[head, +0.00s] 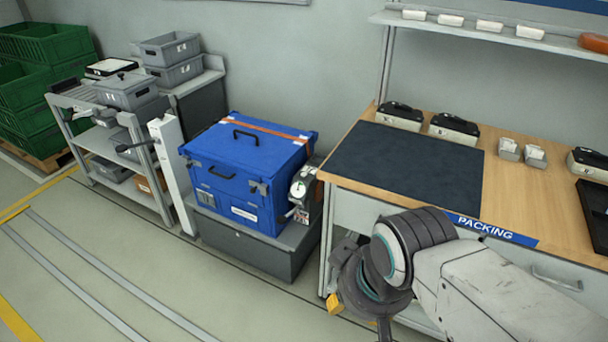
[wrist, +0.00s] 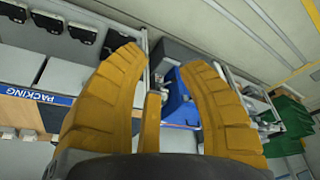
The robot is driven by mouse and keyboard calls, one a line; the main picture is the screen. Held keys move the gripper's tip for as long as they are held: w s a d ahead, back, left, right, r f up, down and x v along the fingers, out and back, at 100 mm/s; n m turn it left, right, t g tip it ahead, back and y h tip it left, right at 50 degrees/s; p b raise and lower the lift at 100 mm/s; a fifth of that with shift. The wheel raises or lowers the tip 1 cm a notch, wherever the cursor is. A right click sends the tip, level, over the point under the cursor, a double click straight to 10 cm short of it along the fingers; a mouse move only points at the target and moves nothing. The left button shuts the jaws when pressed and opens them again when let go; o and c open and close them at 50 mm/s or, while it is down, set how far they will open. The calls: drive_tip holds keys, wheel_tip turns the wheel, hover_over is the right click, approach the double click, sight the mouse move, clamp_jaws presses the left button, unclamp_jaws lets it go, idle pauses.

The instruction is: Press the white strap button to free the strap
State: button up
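A blue lidded box (head: 222,190) with an orange strap (head: 268,131) across its lid sits on a grey plinth (head: 255,250). A small grey unit with a white round part (head: 299,188) stands at the box's right side, near the packing bench. I cannot tell for sure whether that part is the strap button. The blue box (wrist: 178,98) shows beyond the fingers, partly hidden. In the head view one yellow fingertip (head: 334,303) shows low, right of the plinth and apart from it.
A packing bench (head: 540,190) with a dark mat (head: 405,160) stands at the right, close to my arm. A white post (head: 172,170) and a grey shelf cart (head: 110,150) stand left of the box. The floor (head: 120,270) in front is clear.

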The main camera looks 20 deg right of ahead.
clamp_jaws()
idle(1.4)
